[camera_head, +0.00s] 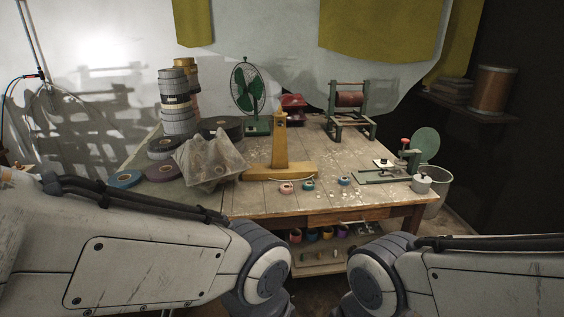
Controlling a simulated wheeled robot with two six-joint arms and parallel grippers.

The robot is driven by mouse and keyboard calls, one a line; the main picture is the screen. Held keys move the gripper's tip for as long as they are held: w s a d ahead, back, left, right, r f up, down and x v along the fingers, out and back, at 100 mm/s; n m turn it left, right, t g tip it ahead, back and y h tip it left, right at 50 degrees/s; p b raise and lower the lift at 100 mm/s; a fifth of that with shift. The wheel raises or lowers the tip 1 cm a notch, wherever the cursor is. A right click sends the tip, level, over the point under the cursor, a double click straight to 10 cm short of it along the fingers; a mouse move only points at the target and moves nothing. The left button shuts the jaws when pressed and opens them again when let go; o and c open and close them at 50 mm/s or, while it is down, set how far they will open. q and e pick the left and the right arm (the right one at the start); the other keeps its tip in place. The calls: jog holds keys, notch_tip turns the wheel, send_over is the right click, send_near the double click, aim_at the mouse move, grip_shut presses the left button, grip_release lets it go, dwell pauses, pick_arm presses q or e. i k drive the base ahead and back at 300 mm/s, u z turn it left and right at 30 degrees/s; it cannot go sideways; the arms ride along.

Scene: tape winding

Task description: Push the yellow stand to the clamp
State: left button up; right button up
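The yellow stand (280,147) stands upright on the wooden table, near the middle. It has a tall post on a long flat base (279,171). A green device that looks like the clamp (385,175) sits at the table's right side, with a round green disc and a red knob. The stand and this device are apart. My two arms reach in from the left and right at the bottom, but neither gripper shows in this view. The grippers are outside the frame or hidden.
A crumpled translucent piece (208,160) lies left of the stand. Tape rolls are stacked (178,115) at the back left. Small coloured rolls (308,185) lie in front of the stand. A green fan (248,90) and a roller frame (350,112) stand behind. A bucket (437,185) is right of the table.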

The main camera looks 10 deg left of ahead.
aim_at(280, 168)
jog(key=k, duration=0.6)
jog(key=z, duration=0.65)
jog(key=i, duration=0.65)
jog(key=z, duration=0.55)
jog(key=i, duration=1.45)
jog(key=u, duration=1.25)
jog(key=i, duration=0.5)
jog(key=u, duration=0.5)
